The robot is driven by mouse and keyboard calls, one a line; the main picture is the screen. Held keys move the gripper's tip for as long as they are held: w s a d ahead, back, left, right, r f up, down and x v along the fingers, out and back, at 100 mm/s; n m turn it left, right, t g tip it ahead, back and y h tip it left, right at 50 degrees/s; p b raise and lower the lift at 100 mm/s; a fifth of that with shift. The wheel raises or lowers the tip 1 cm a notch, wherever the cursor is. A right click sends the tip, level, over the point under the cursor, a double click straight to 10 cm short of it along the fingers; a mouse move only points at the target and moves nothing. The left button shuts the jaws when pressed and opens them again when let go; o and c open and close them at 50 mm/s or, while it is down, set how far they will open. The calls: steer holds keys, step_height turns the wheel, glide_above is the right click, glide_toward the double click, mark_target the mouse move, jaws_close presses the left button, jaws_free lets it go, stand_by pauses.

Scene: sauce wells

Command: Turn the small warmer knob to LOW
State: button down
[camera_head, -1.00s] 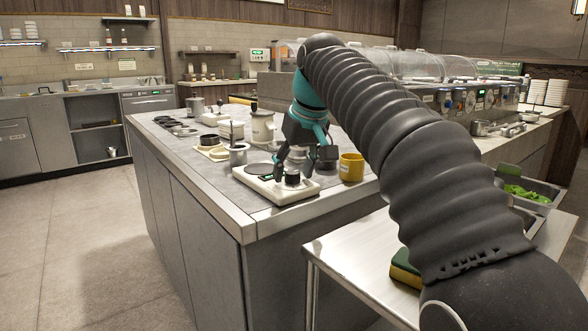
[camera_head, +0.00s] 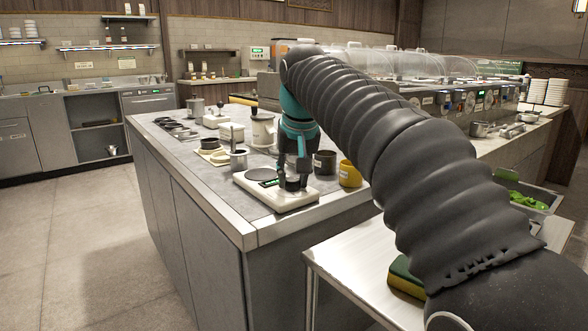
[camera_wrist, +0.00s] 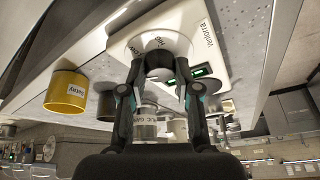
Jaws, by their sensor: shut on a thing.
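The small white warmer (camera_head: 285,203) sits near the counter's front corner, with a dark round plate and a green-lit display. Its black knob (camera_wrist: 158,64) stands on a pale dial in the wrist view. My gripper (camera_head: 292,186) points down over the warmer and is shut on the knob. In the wrist view its two fingers (camera_wrist: 159,82) press the knob from both sides. The knob's pointer cannot be made out.
A yellow mug (camera_head: 350,175) and a dark grey mug (camera_head: 325,162) stand right of the gripper. A metal pot (camera_head: 238,159) stands behind the warmer's left end. A sponge (camera_head: 405,279) lies on the lower side table.

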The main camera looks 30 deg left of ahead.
steer(key=m, duration=0.2)
steer(key=m+h, duration=0.1)
steer(key=shift+a+m+t, duration=0.2)
steer(key=shift+m+t, duration=0.1)
steer(key=shift+m, duration=0.1)
steer(key=m+h, duration=0.1)
steer(key=m, duration=0.3)
steer(key=shift+h, duration=0.4)
steer(key=shift+m, duration=0.3)
steer(key=c, duration=0.8)
jaws_free()
steer(key=shift+s+r, duration=0.1)
steer(key=v, duration=0.6)
steer(key=shift+a, duration=0.15)
steer(key=shift+s+r, duration=0.3)
steer(key=shift+r, duration=0.25)
